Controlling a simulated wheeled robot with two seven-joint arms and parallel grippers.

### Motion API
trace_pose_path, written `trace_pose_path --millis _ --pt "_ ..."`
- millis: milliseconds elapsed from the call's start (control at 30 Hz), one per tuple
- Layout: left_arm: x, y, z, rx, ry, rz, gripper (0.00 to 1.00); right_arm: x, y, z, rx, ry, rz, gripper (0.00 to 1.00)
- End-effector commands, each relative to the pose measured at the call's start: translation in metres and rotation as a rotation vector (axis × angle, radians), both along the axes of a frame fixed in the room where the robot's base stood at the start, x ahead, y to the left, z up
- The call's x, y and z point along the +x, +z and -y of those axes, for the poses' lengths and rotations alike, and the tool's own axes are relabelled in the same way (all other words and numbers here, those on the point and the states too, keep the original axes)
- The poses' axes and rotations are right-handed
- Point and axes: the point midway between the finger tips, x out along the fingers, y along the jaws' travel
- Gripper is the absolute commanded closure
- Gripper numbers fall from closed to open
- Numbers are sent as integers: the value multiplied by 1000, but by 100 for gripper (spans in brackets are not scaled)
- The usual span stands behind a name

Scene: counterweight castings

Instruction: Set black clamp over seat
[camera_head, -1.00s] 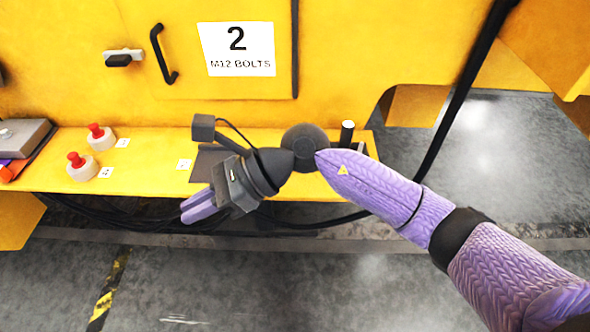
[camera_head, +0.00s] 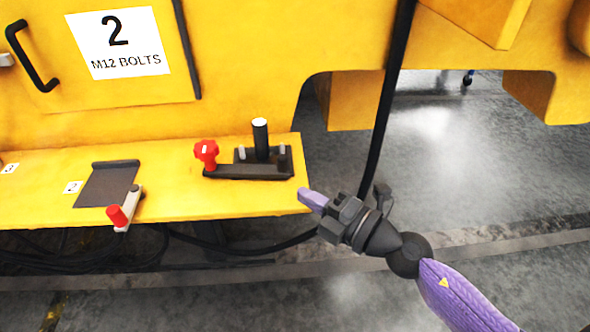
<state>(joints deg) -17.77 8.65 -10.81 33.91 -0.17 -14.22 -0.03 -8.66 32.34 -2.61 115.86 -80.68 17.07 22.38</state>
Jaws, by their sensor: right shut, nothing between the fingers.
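On the yellow ledge sits a low black fixture (camera_head: 240,172) with a red star-shaped knob (camera_head: 206,150) at its left end. A black upright cylinder (camera_head: 261,140) with a pale top stands behind it, beside a small grey pin. I cannot tell which black part is the clamp and which is the seat. My right gripper (camera_head: 305,197), with purple fingers, is shut and empty. It points left at the ledge's right front corner, to the right of and below the fixture and apart from it. My left gripper is not in view.
A dark flat plate (camera_head: 106,186) lies on the ledge at the left. A pale lever with a red handle (camera_head: 117,215) is at the front edge. A black cable (camera_head: 385,115) hangs down behind my right arm. Open grey floor lies to the right.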

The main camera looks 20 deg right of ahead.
Motion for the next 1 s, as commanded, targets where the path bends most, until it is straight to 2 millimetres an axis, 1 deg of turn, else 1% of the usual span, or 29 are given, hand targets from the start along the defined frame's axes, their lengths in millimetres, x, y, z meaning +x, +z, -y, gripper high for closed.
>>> trace_pose_path --millis 33,133,200,300,467,767,1000 --pt "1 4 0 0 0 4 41 10 4 -5 1 0 5 100" --pt "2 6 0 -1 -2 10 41 27 3 -17 -1 1 6 100" --pt "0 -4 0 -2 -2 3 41 40 -3 -12 -3 0 3 100" --pt "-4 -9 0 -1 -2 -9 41 52 -4 -8 -2 1 1 100" --pt "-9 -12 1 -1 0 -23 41 62 -2 -6 -2 1 0 100" --pt "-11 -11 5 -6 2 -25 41 63 -1 -6 -2 1 0 100" --pt "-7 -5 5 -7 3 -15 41 82 1 6 -2 1 1 100"
